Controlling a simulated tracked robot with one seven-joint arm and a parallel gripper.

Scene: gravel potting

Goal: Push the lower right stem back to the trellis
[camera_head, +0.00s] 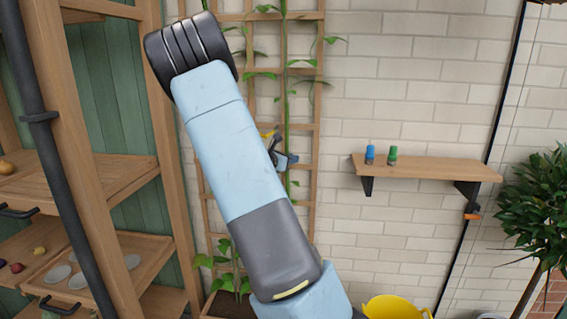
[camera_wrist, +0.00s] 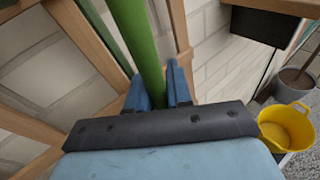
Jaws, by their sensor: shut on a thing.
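The wooden trellis (camera_head: 318,120) stands against the white brick wall, with a green climbing stem (camera_head: 286,75) running up it. My arm hides much of the trellis's left and lower part. My gripper (camera_head: 284,160) is at the trellis's mid height, by the stem. In the wrist view my gripper (camera_wrist: 160,88) has its blue fingers on either side of a thick green stem (camera_wrist: 135,35) and is shut on it. Trellis bars (camera_wrist: 178,22) show behind the stem; whether the stem touches them I cannot tell. A small yellow thing (camera_head: 268,133) shows just above the gripper.
A wall shelf (camera_head: 430,169) with a blue and a green small item is to the right. A yellow tub (camera_head: 395,308) stands below, also in the wrist view (camera_wrist: 285,130). A wooden rack (camera_head: 100,180) is at left; a leafy tree (camera_head: 535,205) at far right.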

